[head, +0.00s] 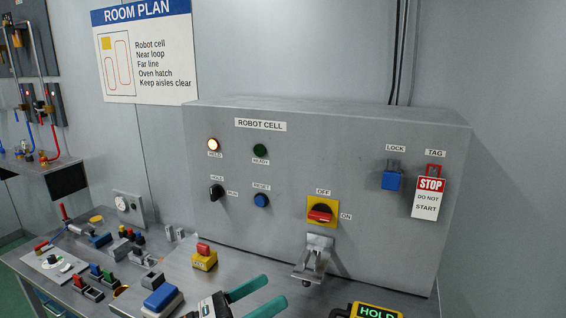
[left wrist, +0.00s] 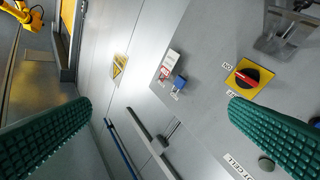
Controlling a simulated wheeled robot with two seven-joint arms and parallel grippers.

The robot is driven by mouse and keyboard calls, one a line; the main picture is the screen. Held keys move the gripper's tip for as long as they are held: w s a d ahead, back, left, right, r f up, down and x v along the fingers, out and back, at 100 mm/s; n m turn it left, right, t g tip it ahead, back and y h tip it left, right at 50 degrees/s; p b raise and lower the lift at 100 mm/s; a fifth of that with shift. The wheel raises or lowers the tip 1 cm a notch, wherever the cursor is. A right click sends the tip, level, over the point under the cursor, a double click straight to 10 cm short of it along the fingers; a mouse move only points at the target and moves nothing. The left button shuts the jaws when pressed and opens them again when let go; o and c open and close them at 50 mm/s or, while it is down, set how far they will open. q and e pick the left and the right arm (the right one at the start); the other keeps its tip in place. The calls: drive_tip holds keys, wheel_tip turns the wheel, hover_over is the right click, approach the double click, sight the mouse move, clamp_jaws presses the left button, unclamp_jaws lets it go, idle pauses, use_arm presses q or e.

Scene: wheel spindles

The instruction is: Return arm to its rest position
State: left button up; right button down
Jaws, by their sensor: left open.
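My left gripper (head: 274,291) shows at the bottom middle of the head view, with two green fingers spread apart and nothing between them. It is in front of the grey control panel (head: 330,160) labelled ROBOT CELL, low and left of the yellow rotary switch (head: 323,204) with its red handle. In the left wrist view the ridged green fingers stand wide apart on either side of the picture, and the switch (left wrist: 247,75) shows above the right finger. My right gripper is not in view.
A metal bracket (head: 314,258) sticks out below the switch. A blue lock (head: 391,180) and a STOP tag (head: 428,197) hang at the panel's right. A red-topped yellow button box (head: 204,256), a blue block (head: 162,299) and several small parts crowd the bench on the left.

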use_arm(q)
drive_tip(key=w+a+n+t+y, duration=0.1)
drive_tip(key=a+n+t+y, duration=0.45)
drive_tip(key=n+t, duration=0.6)
drive_tip(key=s+a+f+n+g+y, duration=0.25)
drive_tip(key=a+f+n+y, duration=0.35)
drive_tip(key=n, duration=0.5)
drive_tip(key=s+a+f+n+g+y, duration=0.2)
drive_tip(key=a+f+n+g+y, duration=0.25)
drive_tip(key=f+n+y, duration=0.5)
drive_tip(key=s+f+n+g+h, duration=0.1)
drive_tip(key=s+f+n+g, duration=0.45)
drive_tip(key=s, duration=0.45)
drive_tip(key=s+f+n+g+h, duration=0.2)
drive_tip(key=s+f+n+g, duration=0.3)
drive_tip(key=s, duration=0.5)
wheel_tip(320, 180, down, 25)
drive_tip(key=m+g, duration=0.1)
drive_tip(key=s+a+f, duration=0.2)
drive_tip(key=s+f, duration=0.6)
drive_tip(key=f, duration=0.1)
drive_tip(key=s+a+f+g, duration=0.1)
drive_tip(key=s+f, duration=0.7)
drive_tip(key=s, duration=0.1)
drive_tip(key=shift+s+a+f+y, duration=0.25)
drive_tip(key=shift+a+f+y, duration=0.05)
drive_tip(key=shift+a+f, duration=0.05)
drive_tip(key=shift+m, duration=0.25)
